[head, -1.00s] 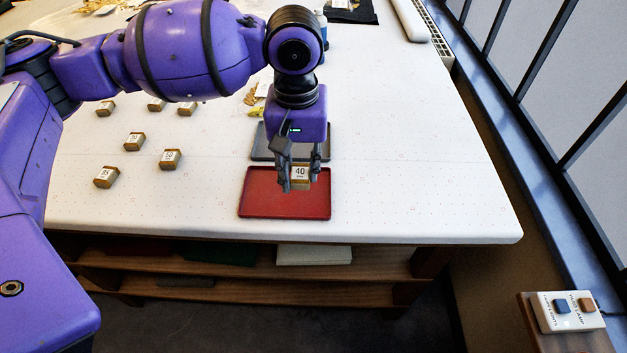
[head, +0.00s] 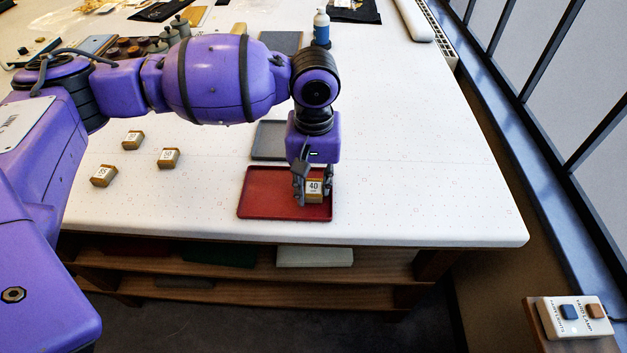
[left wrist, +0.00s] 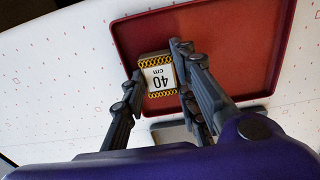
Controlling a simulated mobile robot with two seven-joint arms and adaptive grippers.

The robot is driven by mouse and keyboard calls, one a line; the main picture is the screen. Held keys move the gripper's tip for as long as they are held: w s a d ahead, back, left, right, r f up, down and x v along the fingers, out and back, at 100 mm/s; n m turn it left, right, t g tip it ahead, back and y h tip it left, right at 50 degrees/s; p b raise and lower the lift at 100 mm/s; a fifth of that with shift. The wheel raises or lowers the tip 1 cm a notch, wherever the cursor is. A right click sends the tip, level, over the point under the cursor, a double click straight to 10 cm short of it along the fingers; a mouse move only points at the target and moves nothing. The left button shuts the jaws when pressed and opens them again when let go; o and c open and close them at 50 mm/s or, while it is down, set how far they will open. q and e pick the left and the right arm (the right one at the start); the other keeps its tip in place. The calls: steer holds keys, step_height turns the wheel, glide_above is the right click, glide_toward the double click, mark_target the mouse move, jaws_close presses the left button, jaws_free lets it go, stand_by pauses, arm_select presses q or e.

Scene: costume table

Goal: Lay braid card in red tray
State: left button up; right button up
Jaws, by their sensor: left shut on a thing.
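The braid card (head: 314,187) is a small block with a white label reading 40 cm and a gold braid pattern. My left gripper (head: 314,196) is shut on it, at the right part of the red tray (head: 262,196). In the left wrist view the card (left wrist: 160,78) sits between the fingers of the gripper (left wrist: 156,100), over the edge region of the red tray (left wrist: 225,35). Whether the card touches the tray floor I cannot tell. My right gripper is not in view.
A grey tray (head: 268,141) lies just behind the red one. Several similar cards stand at left, one labelled 35 (head: 104,176). A bottle (head: 321,28) stands at the back. The table's right side is clear. A switch box (head: 575,312) is at lower right.

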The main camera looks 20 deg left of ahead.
mark_target(313, 187)
arm_select(q)
steer(key=o, duration=0.6)
steer(key=shift+o, duration=0.2)
step_height(313, 187, up, 12)
steer(key=p, duration=0.1)
steer(key=shift+r, duration=0.15)
